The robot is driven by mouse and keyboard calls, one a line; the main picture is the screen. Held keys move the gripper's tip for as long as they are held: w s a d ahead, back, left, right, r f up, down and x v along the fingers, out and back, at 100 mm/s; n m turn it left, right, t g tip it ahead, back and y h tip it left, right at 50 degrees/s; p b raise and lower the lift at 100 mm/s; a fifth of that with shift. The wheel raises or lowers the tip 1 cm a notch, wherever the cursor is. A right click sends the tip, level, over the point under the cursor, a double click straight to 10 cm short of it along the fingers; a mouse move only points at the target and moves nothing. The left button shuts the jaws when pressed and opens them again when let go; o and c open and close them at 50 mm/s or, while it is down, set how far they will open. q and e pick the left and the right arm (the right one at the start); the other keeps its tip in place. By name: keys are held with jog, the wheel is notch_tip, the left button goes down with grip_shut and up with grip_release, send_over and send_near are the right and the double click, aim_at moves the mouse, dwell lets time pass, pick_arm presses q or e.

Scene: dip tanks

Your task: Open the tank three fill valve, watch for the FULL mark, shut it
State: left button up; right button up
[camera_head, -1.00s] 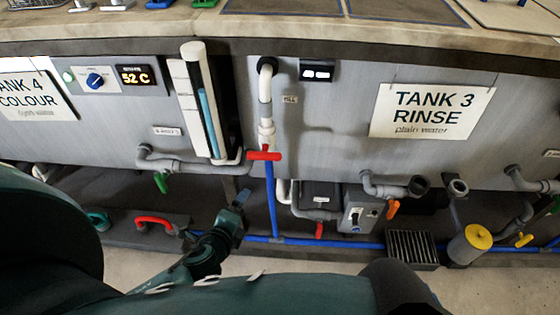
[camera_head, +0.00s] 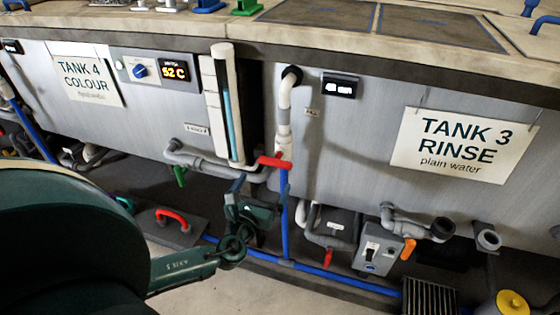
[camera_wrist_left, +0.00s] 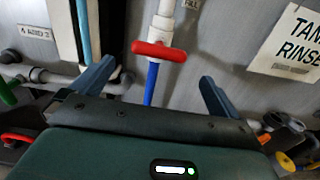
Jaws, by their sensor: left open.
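The red T-handled fill valve (camera_head: 276,162) sits crosswise on a white pipe (camera_head: 284,110) at the left end of tank three (camera_head: 385,100), with a blue pipe below it. My left gripper (camera_head: 260,188) is open and empty, just below and in front of the valve. In the left wrist view the red handle (camera_wrist_left: 158,50) shows ahead, between and beyond the two blue fingers (camera_wrist_left: 156,78), not touched. A level tube (camera_head: 229,110) with a blue column stands left of the valve; I cannot read a FULL mark. My right gripper is out of view.
The tank three sign (camera_head: 463,144) hangs on the right. A small display (camera_head: 341,86) is too blurred to read. Grey drain pipes with green, red and orange handles run low under the tanks.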

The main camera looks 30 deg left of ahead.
aim_at(274, 165)
pick_arm(q)
jog(key=b+x, duration=0.1)
jog(key=x, duration=1)
jog(key=shift+w+a, duration=0.15)
jog(key=shift+w, duration=0.25)
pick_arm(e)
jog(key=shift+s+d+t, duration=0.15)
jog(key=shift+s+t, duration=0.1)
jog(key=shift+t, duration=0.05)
pick_arm(q)
jog(key=c, duration=0.7)
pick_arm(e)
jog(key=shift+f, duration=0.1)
